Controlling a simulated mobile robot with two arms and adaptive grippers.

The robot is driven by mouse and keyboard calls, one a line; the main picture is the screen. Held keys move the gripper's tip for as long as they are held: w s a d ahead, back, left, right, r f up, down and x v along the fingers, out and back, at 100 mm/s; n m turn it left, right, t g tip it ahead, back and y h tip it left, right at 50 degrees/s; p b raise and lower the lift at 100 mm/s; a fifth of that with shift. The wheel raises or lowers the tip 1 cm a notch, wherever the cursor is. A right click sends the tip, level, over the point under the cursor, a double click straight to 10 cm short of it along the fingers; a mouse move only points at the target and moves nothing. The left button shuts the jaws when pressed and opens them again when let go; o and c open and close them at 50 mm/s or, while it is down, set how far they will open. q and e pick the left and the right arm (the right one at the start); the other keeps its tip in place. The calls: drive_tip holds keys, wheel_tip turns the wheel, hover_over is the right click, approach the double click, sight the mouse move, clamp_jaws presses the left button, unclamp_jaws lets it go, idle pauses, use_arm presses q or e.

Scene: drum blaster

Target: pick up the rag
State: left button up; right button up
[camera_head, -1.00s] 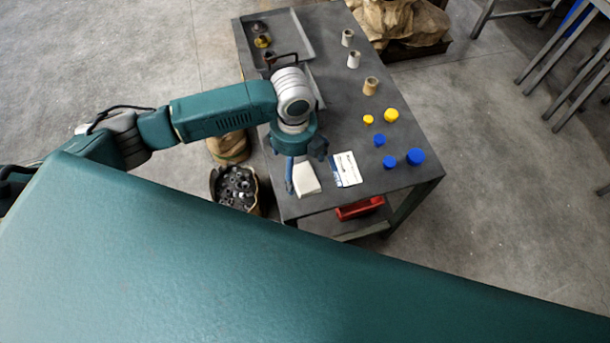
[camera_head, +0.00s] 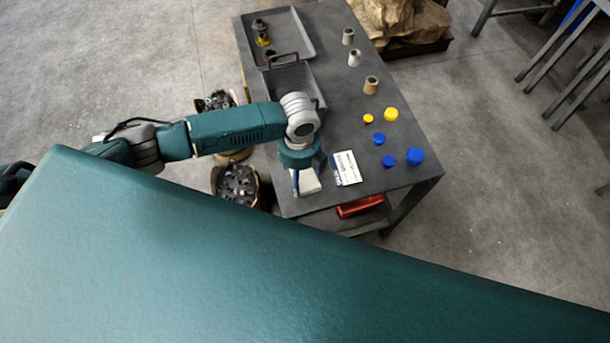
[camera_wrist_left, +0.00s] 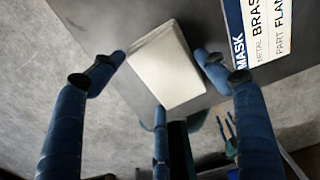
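The rag looks like a white folded rectangular cloth (camera_head: 307,186) lying on the dark table near its front left edge. In the left wrist view the rag (camera_wrist_left: 168,66) lies flat between my spread fingers. My left gripper (camera_head: 308,178) is right above the rag and partly covers it in the head view. In the left wrist view the left gripper (camera_wrist_left: 160,62) is open, with blue fingers on both sides of the rag and a third finger at its near edge. Whether the fingertips touch the rag or table is unclear. My right gripper is not in view.
A printed card (camera_head: 346,168) lies just right of the rag. Blue caps (camera_head: 415,156) and yellow caps (camera_head: 391,114) stand farther right. Grey trays (camera_head: 293,77) are at the back left. A bin of dark parts (camera_head: 237,185) stands on the floor left of the table.

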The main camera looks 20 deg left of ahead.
use_arm(q)
drive_tip(key=shift+r, duration=0.1)
idle(0.3)
wheel_tip(320, 180, up, 20)
drive_tip(key=b, duration=0.1)
drive_tip(key=o, duration=0.5)
drive_tip(key=c, duration=0.5)
